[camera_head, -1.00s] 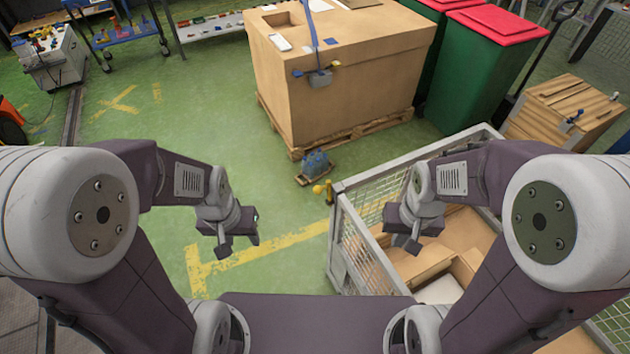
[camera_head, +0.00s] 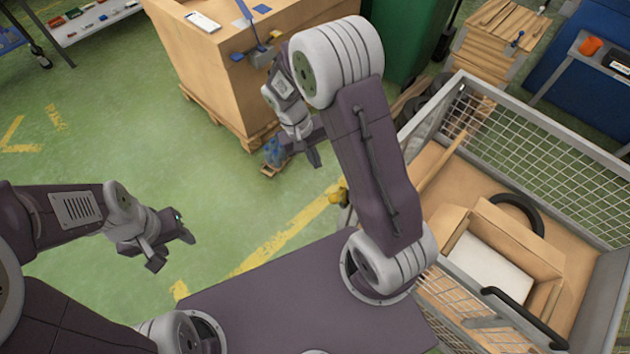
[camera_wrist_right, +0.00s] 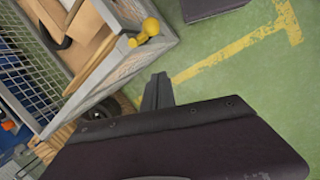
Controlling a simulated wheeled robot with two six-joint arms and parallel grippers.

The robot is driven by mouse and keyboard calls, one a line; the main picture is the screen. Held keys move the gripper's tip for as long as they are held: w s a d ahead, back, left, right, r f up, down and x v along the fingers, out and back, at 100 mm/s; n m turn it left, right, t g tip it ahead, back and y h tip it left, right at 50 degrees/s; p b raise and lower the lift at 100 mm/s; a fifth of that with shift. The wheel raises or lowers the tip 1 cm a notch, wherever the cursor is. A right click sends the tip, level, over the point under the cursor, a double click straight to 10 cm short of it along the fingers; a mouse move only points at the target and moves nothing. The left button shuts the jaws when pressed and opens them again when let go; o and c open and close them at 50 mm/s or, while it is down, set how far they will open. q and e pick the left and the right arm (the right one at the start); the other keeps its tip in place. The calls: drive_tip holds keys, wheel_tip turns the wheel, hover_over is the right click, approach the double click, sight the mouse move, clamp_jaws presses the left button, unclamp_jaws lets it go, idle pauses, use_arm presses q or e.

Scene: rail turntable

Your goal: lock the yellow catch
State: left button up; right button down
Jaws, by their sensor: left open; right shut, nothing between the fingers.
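The yellow catch (camera_head: 337,194) sits at the near left corner of the wire cage cart (camera_head: 400,135), partly hidden behind my right arm in the head view. In the right wrist view the catch (camera_wrist_right: 148,30) shows as a rounded yellow knob with a smaller yellow end, on the cart's grey corner. My right gripper (camera_head: 312,153) is shut and empty, above the floor and apart from the catch. My left gripper (camera_head: 171,250) is open and empty over the green floor, well left of the catch.
The cart holds cardboard boxes (camera_head: 510,235), a black ring and a dark handle. Green floor (camera_head: 90,150) at left is clear.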

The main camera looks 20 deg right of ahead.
use_arm(q)
drive_tip(key=shift+s+r+p, duration=0.2)
drive_tip(key=shift+r+p, duration=0.45)
drive_tip(key=shift+p, duration=0.05)
use_arm(e)
drive_tip(key=s+d+f, duration=0.1)
drive_tip(key=s+f, duration=0.4)
drive_tip(key=f, duration=0.3)
drive_tip(key=shift+s+d, duration=0.3)
drive_tip(key=shift+d, duration=0.1)
drive_tip(key=shift+w, duration=0.1)
